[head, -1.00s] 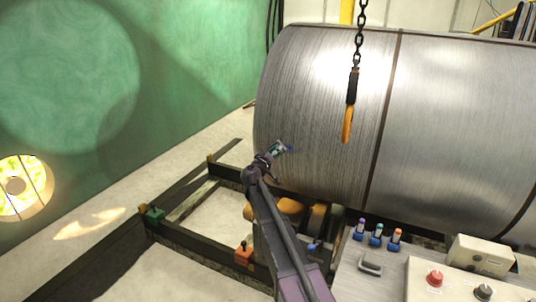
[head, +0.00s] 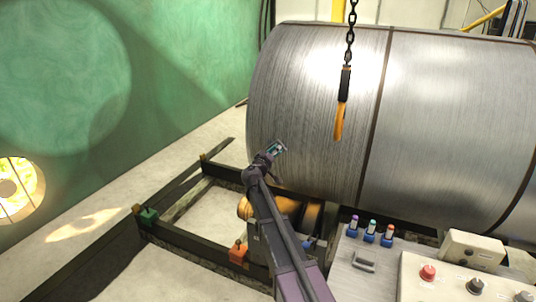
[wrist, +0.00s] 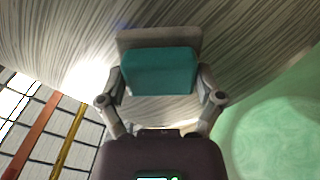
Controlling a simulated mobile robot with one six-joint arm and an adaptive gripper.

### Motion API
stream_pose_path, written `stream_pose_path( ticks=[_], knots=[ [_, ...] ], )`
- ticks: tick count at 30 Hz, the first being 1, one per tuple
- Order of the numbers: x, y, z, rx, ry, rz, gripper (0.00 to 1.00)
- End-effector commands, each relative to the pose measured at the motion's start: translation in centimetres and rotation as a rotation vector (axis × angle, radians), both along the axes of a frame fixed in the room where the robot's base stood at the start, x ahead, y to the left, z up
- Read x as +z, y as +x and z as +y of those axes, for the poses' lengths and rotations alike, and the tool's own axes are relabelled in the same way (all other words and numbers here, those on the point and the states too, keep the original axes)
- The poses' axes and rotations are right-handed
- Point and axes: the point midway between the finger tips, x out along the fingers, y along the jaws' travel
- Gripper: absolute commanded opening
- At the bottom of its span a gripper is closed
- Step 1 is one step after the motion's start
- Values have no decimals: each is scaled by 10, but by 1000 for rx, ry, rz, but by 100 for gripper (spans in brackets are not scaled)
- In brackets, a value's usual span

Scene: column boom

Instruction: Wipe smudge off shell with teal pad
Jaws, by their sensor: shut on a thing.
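The shell is a large brushed-metal drum (head: 310,110) lying on its side; its curved wall also fills the upper wrist view (wrist: 50,35). My gripper (head: 270,154) is at the shell's left part, low on its side. In the wrist view my gripper (wrist: 161,82) is shut on the teal pad (wrist: 160,72), which has a grey backing. The pad (wrist: 160,72) faces the shell; whether it touches cannot be told. A faint bluish smudge (wrist: 121,25) shows on the shell just above and left of the pad. In the head view I cannot make out the smudge.
A dark frame (head: 190,245) with orange rollers lies below. A control bench (head: 350,275) with coloured knobs stands at lower right. A green wall (head: 60,120) is at left.

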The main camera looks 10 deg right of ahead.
Motion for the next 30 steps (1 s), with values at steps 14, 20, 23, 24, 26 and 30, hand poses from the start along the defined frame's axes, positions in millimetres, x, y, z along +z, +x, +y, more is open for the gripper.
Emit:
stream_pose_path(
  ticks=[14, 20, 23, 24, 26, 30],
  knots=[
    [0, -10, -17, 1, 0, -1, 46],
    [0, -10, -17, 0, 0, 0, 46],
    [0, -11, -18, 0, 0, 0, 46],
    [0, -11, -19, 0, 0, 0, 46],
    [0, -13, -21, 0, 0, 0, 46],
    [0, -17, -28, -1, 0, 0, 46]
  ],
)
